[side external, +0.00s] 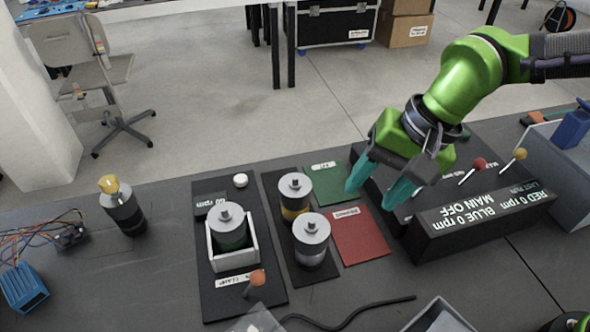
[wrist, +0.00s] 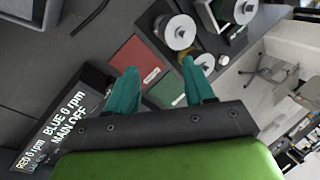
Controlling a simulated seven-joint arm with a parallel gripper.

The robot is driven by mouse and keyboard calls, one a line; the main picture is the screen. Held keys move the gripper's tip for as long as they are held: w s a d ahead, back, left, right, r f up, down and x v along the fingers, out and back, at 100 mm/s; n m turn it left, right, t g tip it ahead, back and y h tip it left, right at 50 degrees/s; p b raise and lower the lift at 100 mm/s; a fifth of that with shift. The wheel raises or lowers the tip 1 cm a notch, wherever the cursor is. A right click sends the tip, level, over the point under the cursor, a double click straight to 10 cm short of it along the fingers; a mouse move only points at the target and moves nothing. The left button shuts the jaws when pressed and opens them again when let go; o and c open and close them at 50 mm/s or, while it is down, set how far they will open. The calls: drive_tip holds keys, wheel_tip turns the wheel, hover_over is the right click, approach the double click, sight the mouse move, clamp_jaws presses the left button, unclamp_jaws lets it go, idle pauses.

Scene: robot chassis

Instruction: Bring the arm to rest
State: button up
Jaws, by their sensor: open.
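My gripper (side external: 378,188) is open and empty, with its two teal fingers apart. In the side external view it hangs above the workbench, between the red and green pads and the control box (side external: 482,222). The wrist view shows both fingers of my gripper (wrist: 162,85) with nothing between them. My green arm reaches in from the upper right and is bent downward at the wrist. The control box reads "MAIN OFF", "BLUE 0 rpm" and "RED 0 rpm". It has a red-knobbed lever (side external: 479,163) and a yellow-knobbed lever (side external: 519,154).
Two motors (side external: 311,232) (side external: 295,187) stand on a dark plate. Another motor (side external: 228,217) sits in a white-walled holder. A yellow-topped motor (side external: 122,207) stands farther left. A grey bin (side external: 563,165) is at right.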

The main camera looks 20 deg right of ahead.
drive_tip(key=s+d+r+t, duration=0.1)
drive_tip(key=s+d+t, duration=0.1)
drive_tip(key=d, duration=0.6)
drive_tip(key=s+d+r+n+t+h, duration=0.1)
drive_tip(key=s+d+r+t, duration=0.1)
drive_tip(key=d, duration=0.7)
drive_tip(key=s+d+r+t, duration=0.1)
drive_tip(key=s+d, duration=0.1)
drive_tip(key=d, duration=0.7)
drive_tip(key=shift+s+r+n+t+h, duration=0.25)
drive_tip(key=shift+s+n+t+h, duration=0.1)
drive_tip(key=shift+n+t+h, duration=0.05)
